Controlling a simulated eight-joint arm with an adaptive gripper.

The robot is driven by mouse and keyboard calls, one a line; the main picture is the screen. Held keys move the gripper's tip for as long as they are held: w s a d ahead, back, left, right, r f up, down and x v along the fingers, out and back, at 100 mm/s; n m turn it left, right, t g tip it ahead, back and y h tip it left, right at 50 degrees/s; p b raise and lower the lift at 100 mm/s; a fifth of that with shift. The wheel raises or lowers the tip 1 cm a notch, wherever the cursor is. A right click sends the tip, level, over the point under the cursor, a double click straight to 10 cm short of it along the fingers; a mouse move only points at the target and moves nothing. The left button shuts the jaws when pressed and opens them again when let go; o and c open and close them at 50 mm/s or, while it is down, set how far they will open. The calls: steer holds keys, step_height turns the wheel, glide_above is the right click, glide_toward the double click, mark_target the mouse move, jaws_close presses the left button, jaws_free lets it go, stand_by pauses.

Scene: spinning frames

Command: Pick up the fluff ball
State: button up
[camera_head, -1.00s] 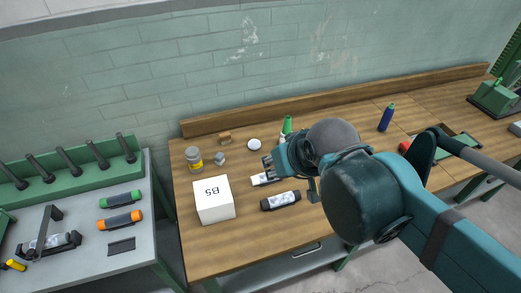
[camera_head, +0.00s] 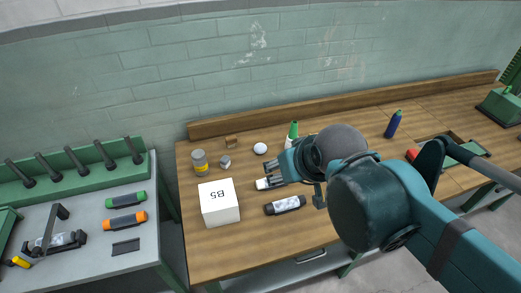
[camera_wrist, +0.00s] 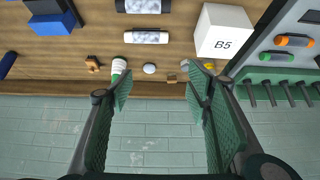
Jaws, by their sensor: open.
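A small round white ball (camera_head: 260,148), which looks like the fluff ball, rests on the wooden bench near its back. In the wrist view the white ball (camera_wrist: 150,68) shows whole, between the two finger outlines and beyond them. My gripper (camera_head: 274,172) is over the bench, to the front right of the ball and apart from it. In the wrist view my gripper (camera_wrist: 158,76) is open with its green-padded fingers wide apart and nothing between them.
A green-capped bottle (camera_wrist: 118,67) stands beside the ball, near one finger. A small wooden block (camera_head: 231,142), a yellow-banded jar (camera_head: 199,162) and a grey metal piece (camera_head: 225,161) stand left. A white B5 box (camera_head: 219,205) and a black-ended cylinder (camera_head: 285,205) lie nearer the front.

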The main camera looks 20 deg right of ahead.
steer(key=n+g+p, duration=0.1)
steer(key=n+g, duration=0.6)
steer(key=n, duration=1)
glide_above(261, 145)
steer(key=f, duration=2)
steer(key=shift+s, duration=0.25)
steer(key=shift+w+f, duration=0.2)
steer(key=shift+f, duration=0.25)
